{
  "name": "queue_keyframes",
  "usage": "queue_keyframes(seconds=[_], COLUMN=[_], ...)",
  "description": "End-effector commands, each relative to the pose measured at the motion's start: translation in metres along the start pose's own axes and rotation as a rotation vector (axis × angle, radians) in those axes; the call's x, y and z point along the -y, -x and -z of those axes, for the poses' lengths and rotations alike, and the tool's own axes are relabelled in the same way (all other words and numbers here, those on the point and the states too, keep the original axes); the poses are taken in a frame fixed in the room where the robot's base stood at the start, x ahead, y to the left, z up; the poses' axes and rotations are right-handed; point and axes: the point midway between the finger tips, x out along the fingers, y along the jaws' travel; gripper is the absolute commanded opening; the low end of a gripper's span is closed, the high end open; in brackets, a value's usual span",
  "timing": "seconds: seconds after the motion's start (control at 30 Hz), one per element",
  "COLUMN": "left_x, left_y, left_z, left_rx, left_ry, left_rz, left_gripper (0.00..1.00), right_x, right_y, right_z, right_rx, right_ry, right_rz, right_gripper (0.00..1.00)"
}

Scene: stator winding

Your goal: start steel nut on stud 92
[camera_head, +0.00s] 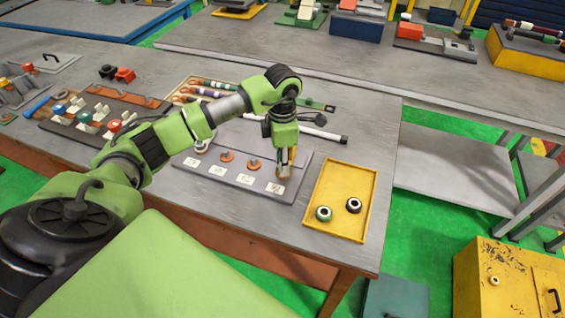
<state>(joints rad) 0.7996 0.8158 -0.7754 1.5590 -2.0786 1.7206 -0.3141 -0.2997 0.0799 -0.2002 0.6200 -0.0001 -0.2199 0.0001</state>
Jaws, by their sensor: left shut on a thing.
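My left gripper (283,168) points down over the right end of a grey board (230,188) on the workbench. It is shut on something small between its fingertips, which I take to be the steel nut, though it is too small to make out. The board carries a row of white labels and copper-coloured round pieces (253,165). The gripper is above the rightmost label. A stud under the fingertips is hidden or too small to tell. My right gripper is not in view.
A rack of coloured pieces (104,113) stands at left. The bench is clear right of the tray.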

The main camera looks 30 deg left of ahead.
Motion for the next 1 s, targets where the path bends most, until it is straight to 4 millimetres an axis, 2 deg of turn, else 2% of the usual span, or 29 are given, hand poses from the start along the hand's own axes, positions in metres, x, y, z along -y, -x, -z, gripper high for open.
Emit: queue_keyframes(seconds=[0.6,1.0], left_x=[0.002,0.002], left_y=[-0.005,-0.008], left_z=[0.001,0.002], left_rx=[-0.006,-0.006], left_ry=[-0.015,-0.303], left_rz=[0.006,0.008], left_gripper=[0.03,0.03], right_x=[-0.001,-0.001], right_y=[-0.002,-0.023], right_z=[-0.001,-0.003], right_rx=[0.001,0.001], right_ry=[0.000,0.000], right_rz=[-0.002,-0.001], right_gripper=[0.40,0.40])
